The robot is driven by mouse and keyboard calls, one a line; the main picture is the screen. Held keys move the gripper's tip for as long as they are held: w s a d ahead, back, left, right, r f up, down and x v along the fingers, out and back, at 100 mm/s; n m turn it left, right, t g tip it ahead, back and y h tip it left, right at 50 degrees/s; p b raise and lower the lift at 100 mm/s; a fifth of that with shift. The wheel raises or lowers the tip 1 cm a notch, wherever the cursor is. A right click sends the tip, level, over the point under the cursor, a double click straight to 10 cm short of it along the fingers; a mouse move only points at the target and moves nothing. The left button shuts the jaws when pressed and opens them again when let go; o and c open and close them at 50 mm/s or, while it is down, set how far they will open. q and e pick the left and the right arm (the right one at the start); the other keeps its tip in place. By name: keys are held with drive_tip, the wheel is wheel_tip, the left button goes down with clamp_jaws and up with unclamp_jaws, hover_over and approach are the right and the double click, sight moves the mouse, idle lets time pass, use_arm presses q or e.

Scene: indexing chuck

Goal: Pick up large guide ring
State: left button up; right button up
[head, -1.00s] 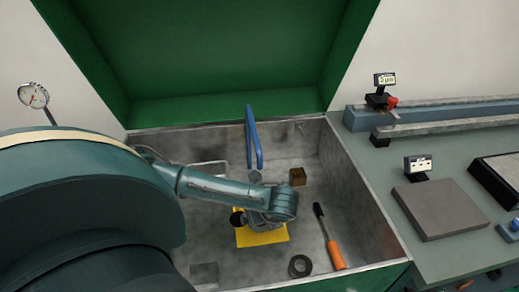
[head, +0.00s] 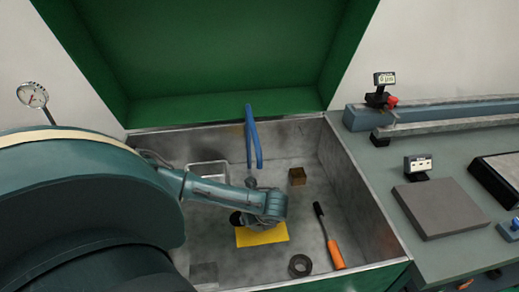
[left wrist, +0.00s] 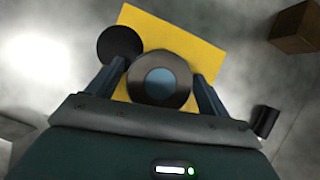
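A dark grey ring (left wrist: 160,80) with a blue-grey centre lies over a yellow sheet in the left wrist view. I cannot tell whether it is the large guide ring. My left gripper (left wrist: 160,77) has one finger on each side of this ring, with a visible gap at the tips. In the head view my left gripper (head: 258,222) is low over the yellow sheet (head: 262,235) and hides that ring. Another black ring (head: 300,265) lies on the box floor near the front edge. My right gripper is not in view.
A black disc (left wrist: 120,45) lies just left of the fingers. A brown block (head: 297,176), an orange-handled tool (head: 334,254) and a blue two-legged tool (head: 252,138) are also in the metal-lined box. Its right wall (head: 362,195) stands beside the workbench.

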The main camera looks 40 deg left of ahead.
use_arm(q)
drive_tip(key=c, duration=1.3)
drive_tip(key=shift+r, duration=0.1)
drive_tip(key=c, duration=0.3)
drive_tip(key=shift+a+r, duration=0.1)
